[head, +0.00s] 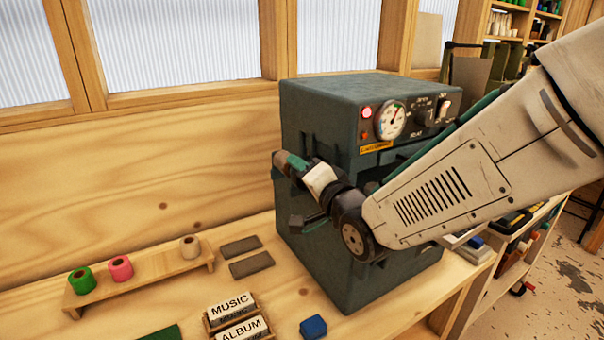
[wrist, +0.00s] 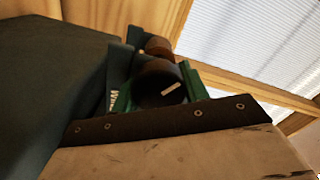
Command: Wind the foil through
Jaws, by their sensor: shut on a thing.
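A dark green machine (head: 310,120) with a gauge, a lit pinkish lamp and knobs stands on the bench. My gripper (head: 286,160) is at its left side, shut on what looks like a brown wooden crank handle (head: 279,158). In the wrist view the brown handle (wrist: 158,46) shows beyond a dark round part with a white mark. The exact contact is partly hidden. On a low wooden rack (head: 150,279) stand a green foil roll (head: 82,281), a pink foil roll (head: 121,268) and a tan roll (head: 190,247). No foil in the machine can be made out.
Two dark grey pads (head: 245,255) lie left of the machine. Type blocks reading MUSIC (head: 230,306) and ALBUM (head: 240,329) and a blue block (head: 313,326) are at the front. A wooden wall (head: 120,170) is close behind. My arm covers the machine's right front.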

